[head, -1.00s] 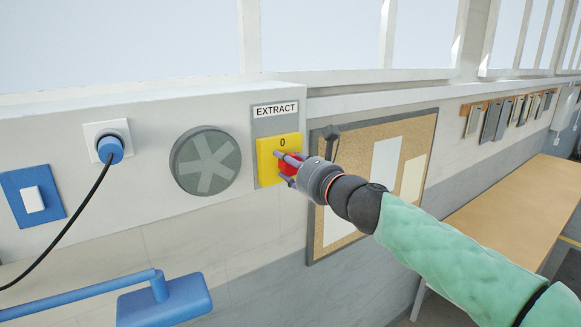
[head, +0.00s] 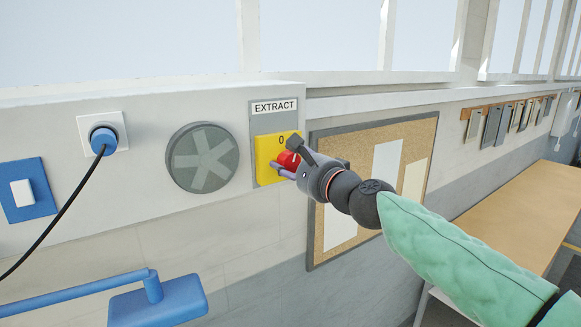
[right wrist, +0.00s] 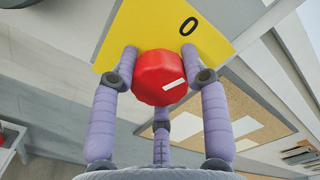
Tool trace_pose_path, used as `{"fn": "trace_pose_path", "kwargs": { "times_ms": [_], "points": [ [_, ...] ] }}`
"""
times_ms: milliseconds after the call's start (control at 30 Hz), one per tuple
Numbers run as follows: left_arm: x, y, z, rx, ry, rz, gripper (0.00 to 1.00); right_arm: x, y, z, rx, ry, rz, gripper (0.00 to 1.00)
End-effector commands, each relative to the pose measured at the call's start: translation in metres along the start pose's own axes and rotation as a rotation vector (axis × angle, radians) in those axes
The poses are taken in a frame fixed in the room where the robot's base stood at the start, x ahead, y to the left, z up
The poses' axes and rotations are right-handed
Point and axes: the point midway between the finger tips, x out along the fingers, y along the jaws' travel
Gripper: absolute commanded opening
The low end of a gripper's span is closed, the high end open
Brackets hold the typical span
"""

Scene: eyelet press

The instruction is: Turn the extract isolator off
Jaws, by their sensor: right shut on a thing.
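The extract isolator is a yellow plate (head: 264,165) marked "0" with a red knob (head: 290,160), under an "EXTRACT" label on the wall. My right gripper (head: 285,162) is at the knob, its fingers shut around it. In the right wrist view, the red knob (right wrist: 160,76) sits between the fingers in front of the yellow plate (right wrist: 143,25). A short white mark shows on the knob's face, slanted and not lined up with the "0". Other markings on the plate are hidden. My left gripper is not in view.
A round grey vent (head: 203,158) is left of the isolator. Further left are a blue plug (head: 103,140) with a black cable and a blue-framed switch (head: 28,190). A blue bar with a block (head: 160,302) is low in front. A pinboard (head: 330,225) hangs close behind my right wrist.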

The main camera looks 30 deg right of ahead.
Motion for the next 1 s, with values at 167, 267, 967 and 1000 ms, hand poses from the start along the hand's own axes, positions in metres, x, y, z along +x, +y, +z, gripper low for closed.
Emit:
{"fn": "trace_pose_path", "kwargs": {
  "times_ms": [167, 267, 967, 1000],
  "points": [
    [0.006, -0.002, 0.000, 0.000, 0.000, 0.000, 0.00, -0.003, -0.006, 0.002, -0.146, -0.004, -0.013, 0.13],
    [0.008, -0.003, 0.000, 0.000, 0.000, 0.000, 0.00, -0.002, -0.005, 0.002, -0.216, -0.003, -0.013, 0.13],
    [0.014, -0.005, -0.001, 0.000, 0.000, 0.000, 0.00, -0.001, -0.002, 0.002, -0.395, -0.004, -0.006, 0.13],
    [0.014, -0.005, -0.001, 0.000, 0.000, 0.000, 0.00, -0.001, -0.001, 0.002, -0.395, -0.004, -0.005, 0.13]
  ]
}}
